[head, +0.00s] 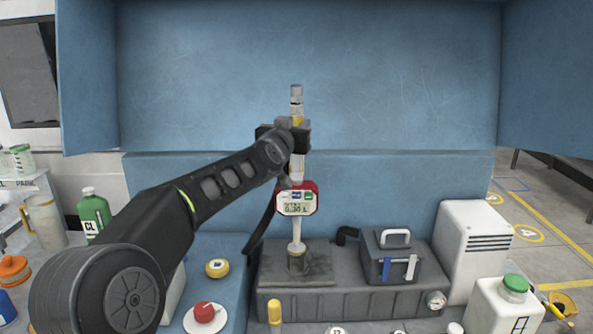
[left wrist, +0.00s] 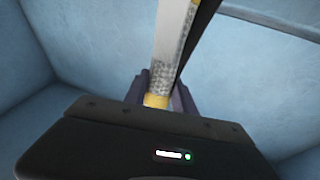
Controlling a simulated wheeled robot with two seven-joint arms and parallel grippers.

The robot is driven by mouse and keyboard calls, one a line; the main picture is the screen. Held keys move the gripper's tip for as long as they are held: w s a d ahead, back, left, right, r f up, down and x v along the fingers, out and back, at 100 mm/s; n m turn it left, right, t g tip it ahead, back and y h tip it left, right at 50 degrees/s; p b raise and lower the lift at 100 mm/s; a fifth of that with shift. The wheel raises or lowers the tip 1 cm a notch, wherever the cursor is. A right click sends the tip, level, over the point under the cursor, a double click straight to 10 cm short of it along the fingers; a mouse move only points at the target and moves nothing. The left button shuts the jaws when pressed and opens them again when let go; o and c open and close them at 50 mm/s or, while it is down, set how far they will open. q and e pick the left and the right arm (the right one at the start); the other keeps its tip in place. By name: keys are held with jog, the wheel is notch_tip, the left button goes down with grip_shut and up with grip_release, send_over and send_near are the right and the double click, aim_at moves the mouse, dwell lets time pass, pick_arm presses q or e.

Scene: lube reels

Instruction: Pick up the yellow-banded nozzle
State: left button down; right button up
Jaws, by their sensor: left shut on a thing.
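The yellow-banded nozzle (head: 297,169) stands upright in the middle of the head view. It has a pale body with yellow bands and a grey top end. A red-rimmed white meter (head: 296,202) with a small display sits below its grip area. A pale stem (head: 297,232) runs down from the meter to a grey socket (head: 297,262); I cannot tell whether it is seated there. My left gripper (head: 291,138) is shut around the nozzle's upper part. In the left wrist view, the pale tube and yellow band (left wrist: 157,101) show between the fingers. My right gripper is not in view.
A grey case (head: 391,262) and a white vented box (head: 472,245) stand right of the socket. A green bottle (head: 93,213) stands at left, and a white jug (head: 503,307) at front right. A blue panel (head: 310,70) rises behind. A black hose hangs below my gripper.

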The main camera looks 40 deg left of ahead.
aim_at(296, 86)
pick_arm(q)
jog(key=shift+r, duration=0.25)
notch_tip(296, 86, up, 10)
jog(key=p, duration=0.8)
jog(key=shift+f+p, duration=0.1)
jog(key=shift+p, duration=0.3)
